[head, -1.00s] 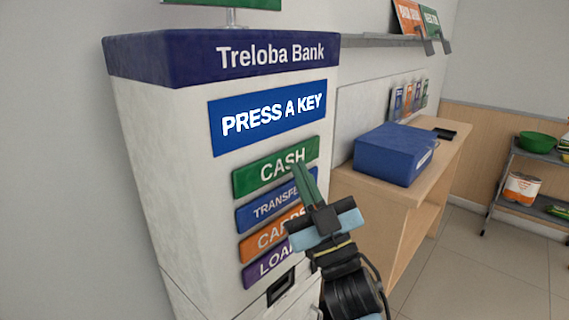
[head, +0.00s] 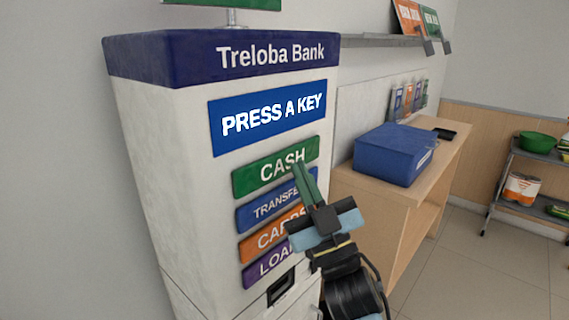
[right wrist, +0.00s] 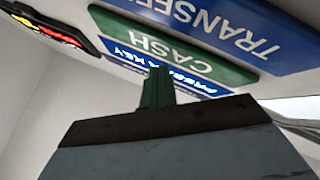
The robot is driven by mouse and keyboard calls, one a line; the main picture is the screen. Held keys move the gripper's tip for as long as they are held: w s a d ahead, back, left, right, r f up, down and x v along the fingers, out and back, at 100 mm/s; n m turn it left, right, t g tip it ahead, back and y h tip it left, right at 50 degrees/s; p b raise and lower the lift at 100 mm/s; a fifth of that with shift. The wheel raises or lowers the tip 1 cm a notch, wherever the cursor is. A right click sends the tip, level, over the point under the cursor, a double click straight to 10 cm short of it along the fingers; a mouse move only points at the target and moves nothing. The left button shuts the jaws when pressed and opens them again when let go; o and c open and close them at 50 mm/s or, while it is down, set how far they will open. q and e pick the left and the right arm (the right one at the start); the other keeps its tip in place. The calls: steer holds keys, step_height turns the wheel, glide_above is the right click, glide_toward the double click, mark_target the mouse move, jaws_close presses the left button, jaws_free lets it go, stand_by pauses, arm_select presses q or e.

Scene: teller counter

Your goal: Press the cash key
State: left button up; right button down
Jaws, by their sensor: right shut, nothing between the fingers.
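The green cash key (head: 262,170) is the top key in a column on the white bank machine (head: 165,160). It also shows upside down in the right wrist view (right wrist: 200,62). My right gripper (head: 299,166) is shut and empty, its green fingertips at the lower right of the cash key, overlapping its edge. In the right wrist view the fingertips (right wrist: 157,70) reach up to the key's lettering side. I cannot tell whether they touch the key. The sign above reads PRESS A KEY (head: 268,117). My left gripper is not in view.
Below the cash key are the blue transfer key (head: 262,211), the orange cards key (head: 262,241) and the purple loan key (head: 258,271), partly covered by my right gripper. A blue box (head: 385,155) stands on a wooden counter (head: 455,150) at the right.

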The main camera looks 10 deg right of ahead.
steer(key=shift+w+a, duration=0.1)
steer(key=shift+w, duration=0.05)
stand_by(0.3)
steer(key=shift+w+a, duration=0.15)
steer(key=shift+w, duration=0.1)
steer(key=shift+w+a, duration=0.3)
steer(key=shift+w, duration=0.05)
stand_by(0.7)
stand_by(0.3)
steer(key=shift+s+d, duration=0.55)
steer(key=shift+s, duration=0.2)
steer(key=s+d+p, duration=0.1)
steer(key=s, duration=0.1)
steer(key=s+d, duration=0.2)
steer(key=shift+p, duration=0.4)
